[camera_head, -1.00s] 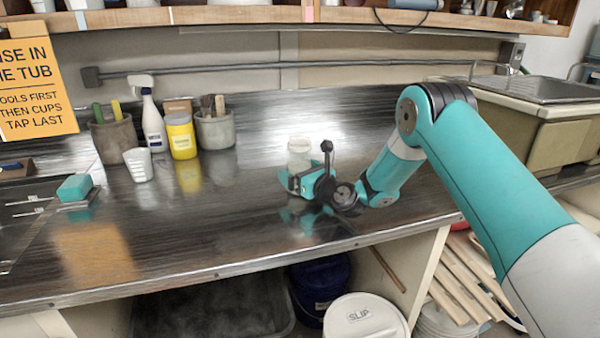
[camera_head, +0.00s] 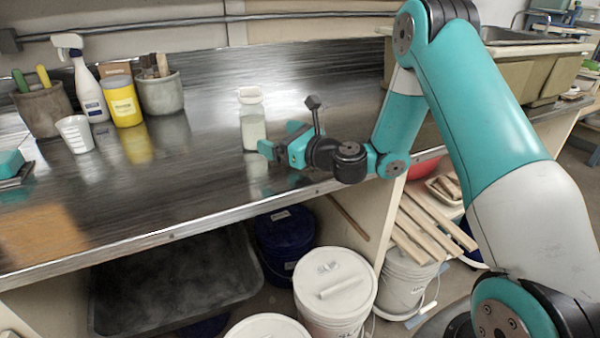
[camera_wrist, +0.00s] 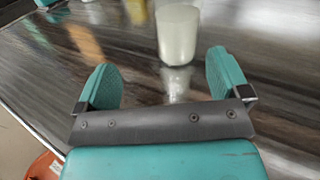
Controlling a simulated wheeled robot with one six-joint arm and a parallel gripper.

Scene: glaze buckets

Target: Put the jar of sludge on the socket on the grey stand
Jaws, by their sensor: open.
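A clear jar with pale sludge in its lower part (camera_head: 253,128) stands upright on the steel counter (camera_head: 200,190). In the wrist view the jar (camera_wrist: 178,36) stands beyond the fingertips, a little right of the middle between them. My gripper (camera_head: 266,143) is just to the right of the jar in the head view, low over the counter. In the wrist view my gripper (camera_wrist: 160,78) has its two teal fingers wide apart with nothing between them. I see no grey stand or socket in these frames.
On the counter at left are a white cup (camera_head: 76,134), a yellow tub (camera_head: 123,104), a spray bottle (camera_head: 88,85) and two grey tool pots (camera_head: 160,92). A sink (camera_head: 530,50) is at right. Lidded buckets (camera_head: 335,285) stand under the counter.

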